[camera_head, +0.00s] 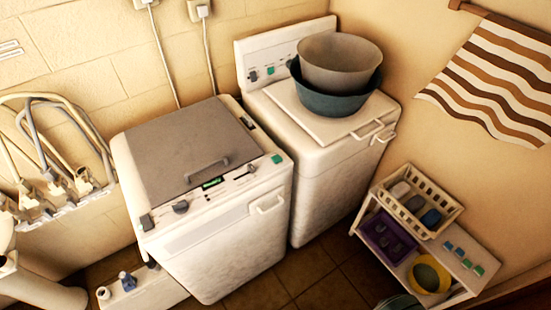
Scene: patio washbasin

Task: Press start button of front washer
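The front washer (215,235) is the nearer white machine, left of centre, with a closed grey lid (185,140) and a lid handle. Its control panel along the front top edge carries a dark knob (181,207), a small lit green display (212,183), small controls and a green square button (277,159) at the right end. Labels are too small to read, so I cannot tell for certain which control is start. Neither of my grippers can be made out in the head view, and nothing visibly touches the panel.
A second white washer (330,150) stands behind to the right, with a grey basin nested in a dark teal one (335,100) on top. A shelf with baskets (422,200) is at lower right. Hoses and taps (50,185) are at left. Tiled floor (310,268) shows between washer and shelf.

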